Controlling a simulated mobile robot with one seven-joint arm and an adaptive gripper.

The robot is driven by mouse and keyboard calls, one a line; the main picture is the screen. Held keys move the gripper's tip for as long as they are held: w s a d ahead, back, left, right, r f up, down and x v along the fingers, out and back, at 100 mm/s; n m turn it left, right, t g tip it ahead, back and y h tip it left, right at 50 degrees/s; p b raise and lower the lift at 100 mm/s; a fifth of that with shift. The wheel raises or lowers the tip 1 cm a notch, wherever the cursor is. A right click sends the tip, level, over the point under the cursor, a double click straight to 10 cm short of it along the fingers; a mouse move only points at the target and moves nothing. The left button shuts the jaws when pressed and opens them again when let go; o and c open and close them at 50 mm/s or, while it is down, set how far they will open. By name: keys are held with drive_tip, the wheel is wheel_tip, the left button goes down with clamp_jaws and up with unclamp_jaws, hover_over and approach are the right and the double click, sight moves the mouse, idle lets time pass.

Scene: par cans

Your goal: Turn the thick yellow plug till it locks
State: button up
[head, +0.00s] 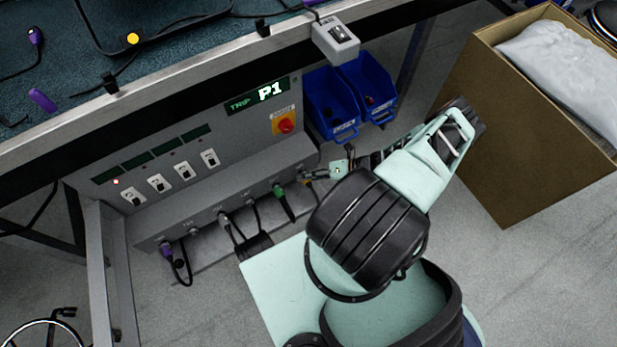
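A row of plugs sits along the lower ledge of the grey panel (230,213). At its right end, a small yellowish part (309,181) shows beside my arm and looks like the thick yellow plug. It is mostly hidden, so its turn and seating cannot be read. My gripper (322,176) is at this right end, close to the yellowish part. My black and mint arm covers much of it. I cannot tell whether its fingers are open, shut or touching the plug.
A green plug (284,202), black plugs and a purple plug (167,250) sit to the left. A red knob (286,125), a display reading "TRIP P1" (257,96) and blue bins (334,105) are above. A cardboard box (520,140) stands at right.

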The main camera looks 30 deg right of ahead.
drive_tip(key=shift+o, duration=0.5)
drive_tip(key=shift+s, duration=0.15)
drive_tip(key=v, duration=1.1)
drive_tip(key=shift+s+d, duration=0.2)
drive_tip(key=shift+d, duration=0.15)
drive_tip(key=shift+d+r, duration=0.1)
drive_tip(key=shift+r, duration=0.1)
